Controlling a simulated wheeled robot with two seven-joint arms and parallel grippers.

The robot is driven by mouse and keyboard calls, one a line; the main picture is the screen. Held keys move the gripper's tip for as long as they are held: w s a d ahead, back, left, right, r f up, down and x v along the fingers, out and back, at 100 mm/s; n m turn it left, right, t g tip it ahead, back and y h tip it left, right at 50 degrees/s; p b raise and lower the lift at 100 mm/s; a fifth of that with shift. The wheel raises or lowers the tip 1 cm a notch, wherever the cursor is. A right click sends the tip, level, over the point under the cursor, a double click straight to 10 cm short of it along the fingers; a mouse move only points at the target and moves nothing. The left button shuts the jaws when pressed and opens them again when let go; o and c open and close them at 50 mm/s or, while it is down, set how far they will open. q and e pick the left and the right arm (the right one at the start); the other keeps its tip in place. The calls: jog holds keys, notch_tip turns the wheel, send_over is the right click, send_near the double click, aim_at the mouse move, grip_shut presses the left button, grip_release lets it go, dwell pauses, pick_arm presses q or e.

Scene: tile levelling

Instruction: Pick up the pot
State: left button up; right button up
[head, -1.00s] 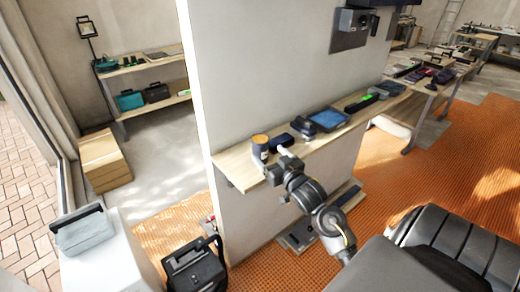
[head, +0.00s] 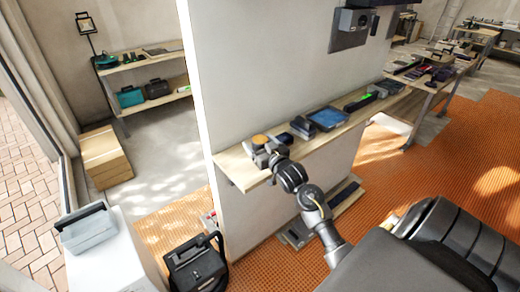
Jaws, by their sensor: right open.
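The pot (head: 259,140) stands on the left part of a wooden shelf fixed to the white wall. Only its orange-tan top shows; its dark body is mostly hidden behind my right gripper. My right gripper (head: 264,154) is open and right at the pot, its fingers low in front of it. I cannot tell whether the fingers touch the pot. My left gripper is not in view.
Dark tools (head: 302,126) and a blue tray (head: 327,118) stand close to the right of the pot on the shelf (head: 232,166). The wall (head: 260,60) rises behind. A black case (head: 195,264) stands on the floor below left.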

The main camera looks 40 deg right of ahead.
jog(key=c, duration=1.1)
jog(key=shift+c, duration=0.5)
jog(key=shift+r, duration=0.1)
